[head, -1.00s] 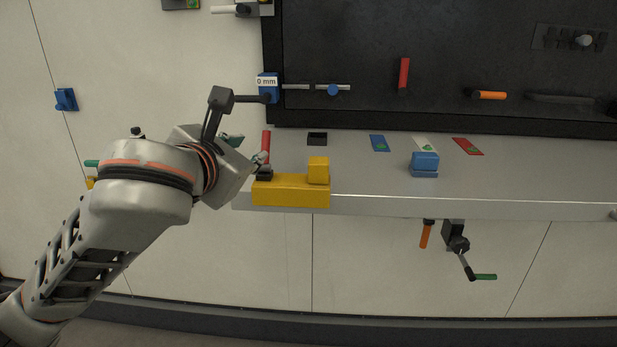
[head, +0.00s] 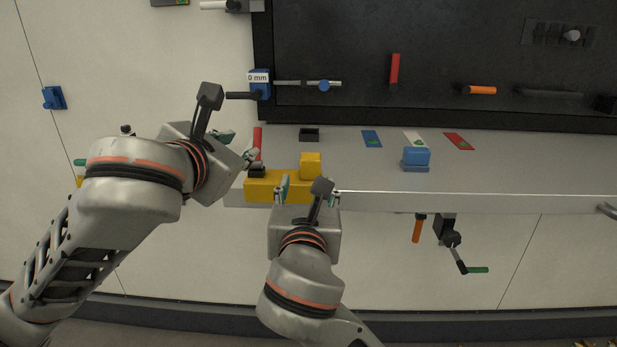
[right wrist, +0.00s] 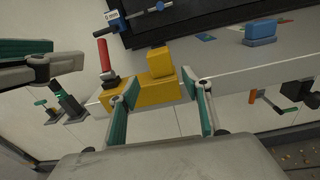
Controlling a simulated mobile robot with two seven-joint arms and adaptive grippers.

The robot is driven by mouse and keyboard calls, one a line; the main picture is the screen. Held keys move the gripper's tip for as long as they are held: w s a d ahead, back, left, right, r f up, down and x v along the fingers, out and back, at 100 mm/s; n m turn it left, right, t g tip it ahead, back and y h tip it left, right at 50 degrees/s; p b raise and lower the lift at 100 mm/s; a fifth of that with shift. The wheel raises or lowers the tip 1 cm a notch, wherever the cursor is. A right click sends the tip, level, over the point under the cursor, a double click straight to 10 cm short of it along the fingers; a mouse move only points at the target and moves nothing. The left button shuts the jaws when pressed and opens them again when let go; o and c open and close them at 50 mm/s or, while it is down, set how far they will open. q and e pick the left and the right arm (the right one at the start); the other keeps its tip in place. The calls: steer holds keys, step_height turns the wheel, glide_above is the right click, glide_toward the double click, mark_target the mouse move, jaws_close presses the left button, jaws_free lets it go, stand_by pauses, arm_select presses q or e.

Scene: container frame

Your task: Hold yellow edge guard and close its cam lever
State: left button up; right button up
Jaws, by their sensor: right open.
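The yellow edge guard (head: 262,188) sits on the front edge of the grey shelf, with a raised yellow block at its right end. Its red cam lever (head: 257,141) stands upright from a black base at the left end; it also shows in the right wrist view (right wrist: 104,56). My left gripper (head: 238,147) is open beside the lever, with no visible grip on it. My right gripper (head: 308,193) is open in front of the guard. Its fingertips (right wrist: 160,91) are spread before the guard's front face; contact is unclear.
The shelf (head: 500,185) holds a blue block (head: 416,157), a small black tray (head: 309,134) and several coloured cards. A blue 0 mm slider (head: 260,86) is above the lever. An orange handle (head: 417,229) and a green-tipped crank (head: 462,262) hang below the shelf.

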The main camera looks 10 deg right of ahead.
mark_target(310, 163)
steer(key=shift+s+r, duration=0.2)
steer(key=shift+r, duration=1.05)
steer(key=shift+w+d+h, duration=0.1)
steer(key=shift+w+h, duration=0.2)
steer(key=shift+x, duration=3.6)
steer(key=shift+r, duration=0.1)
steer(key=shift+c, duration=0.5)
